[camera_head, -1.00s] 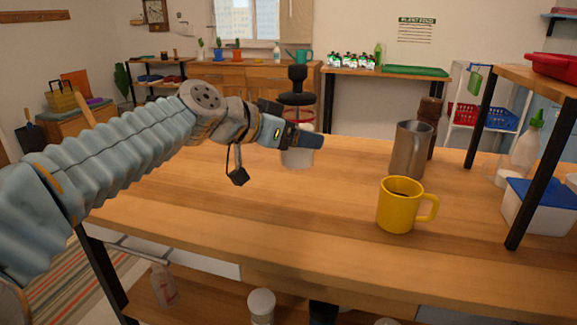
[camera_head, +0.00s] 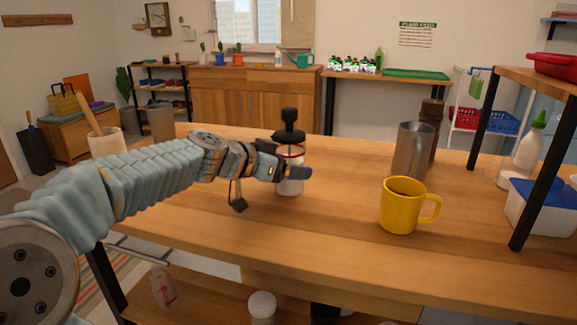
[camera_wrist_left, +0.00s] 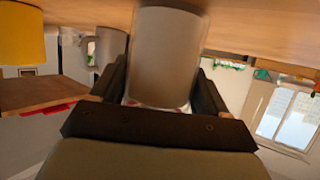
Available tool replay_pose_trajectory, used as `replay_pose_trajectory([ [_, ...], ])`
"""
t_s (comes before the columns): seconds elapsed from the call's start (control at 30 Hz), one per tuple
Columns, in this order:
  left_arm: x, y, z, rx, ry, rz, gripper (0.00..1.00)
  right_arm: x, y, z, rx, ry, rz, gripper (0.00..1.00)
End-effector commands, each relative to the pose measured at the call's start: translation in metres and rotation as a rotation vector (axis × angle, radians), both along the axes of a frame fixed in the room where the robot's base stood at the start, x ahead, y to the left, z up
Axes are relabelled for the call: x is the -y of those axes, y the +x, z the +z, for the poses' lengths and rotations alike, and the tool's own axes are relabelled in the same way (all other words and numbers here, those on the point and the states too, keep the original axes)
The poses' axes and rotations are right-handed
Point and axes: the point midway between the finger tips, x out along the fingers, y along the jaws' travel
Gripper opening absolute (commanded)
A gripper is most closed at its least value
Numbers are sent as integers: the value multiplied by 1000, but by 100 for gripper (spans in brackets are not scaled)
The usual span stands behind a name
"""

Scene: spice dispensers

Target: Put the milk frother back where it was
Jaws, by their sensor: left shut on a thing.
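The milk frother has a pale cylindrical body (camera_head: 290,184), a red-edged rim and a black lid with a knob (camera_head: 289,124). My left gripper (camera_head: 292,173) is shut around its body from the left. The frother is upright at the middle of the wooden table. Its base is at or just above the tabletop; I cannot tell if it touches. In the left wrist view, which is upside down, the grey-looking body (camera_wrist_left: 165,55) fills the space between the two dark fingers. The lid is hidden there. My right gripper is not in view.
A yellow mug (camera_head: 402,206), a steel pitcher (camera_head: 411,152) and a brown grinder (camera_head: 432,130) stand to the right. A pot (camera_head: 106,143) with a wooden utensil and a grey cup (camera_head: 160,122) stand at the left. The wooden table (camera_head: 335,215) is clear between frother and mug.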

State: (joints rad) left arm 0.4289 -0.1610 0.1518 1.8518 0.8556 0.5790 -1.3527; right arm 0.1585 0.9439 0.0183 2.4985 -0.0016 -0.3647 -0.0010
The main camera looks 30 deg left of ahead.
Motion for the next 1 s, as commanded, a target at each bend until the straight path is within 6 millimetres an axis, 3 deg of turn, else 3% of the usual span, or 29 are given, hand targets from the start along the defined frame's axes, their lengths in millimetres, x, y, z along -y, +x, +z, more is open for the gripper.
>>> replay_pose_trajectory([
  [0.13,0,0,-3,1,0,0,33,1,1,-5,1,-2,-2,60],
  [0.17,0,0,-3,0,-1,0,78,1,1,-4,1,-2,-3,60],
  [0.3,0,0,-2,0,-1,0,100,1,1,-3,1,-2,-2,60],
  [0.63,0,0,4,0,0,0,100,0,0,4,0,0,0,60],
  [1.0,-26,-70,32,5,1,3,100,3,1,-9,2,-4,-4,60],
])
